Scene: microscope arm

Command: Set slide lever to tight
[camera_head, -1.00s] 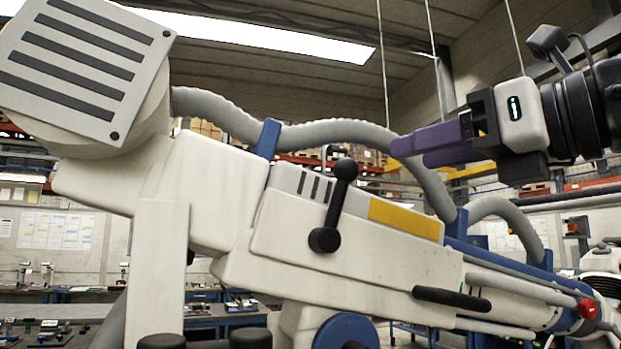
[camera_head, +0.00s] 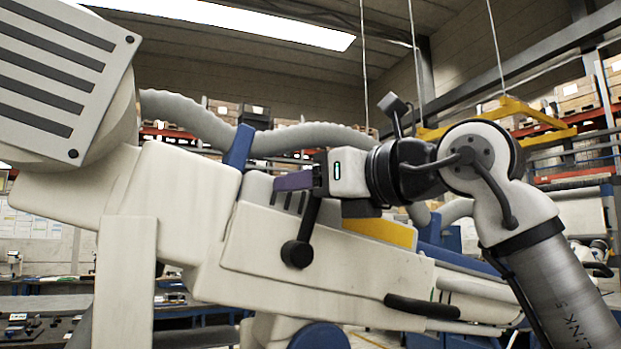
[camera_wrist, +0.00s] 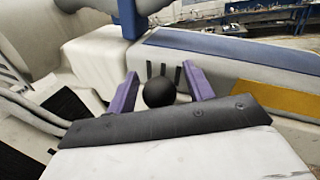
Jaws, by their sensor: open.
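The slide lever (camera_head: 309,221) is a black bar on the side of the white microscope arm. Its round pivot hub (camera_head: 297,254) is at the bottom, and the bar slants up and slightly right. In the head view its upper end is hidden behind my gripper (camera_head: 290,181). In the wrist view the lever's black ball knob (camera_wrist: 159,92) sits between the two purple fingers of my gripper (camera_wrist: 161,88). The fingers are open, with a visible gap on each side of the knob.
Slots and a yellow panel (camera_head: 380,231) lie on the housing close to the lever. A grey hose (camera_head: 310,138) and a blue bracket (camera_head: 239,147) rise above it. A black handle (camera_head: 433,307) sticks out lower right.

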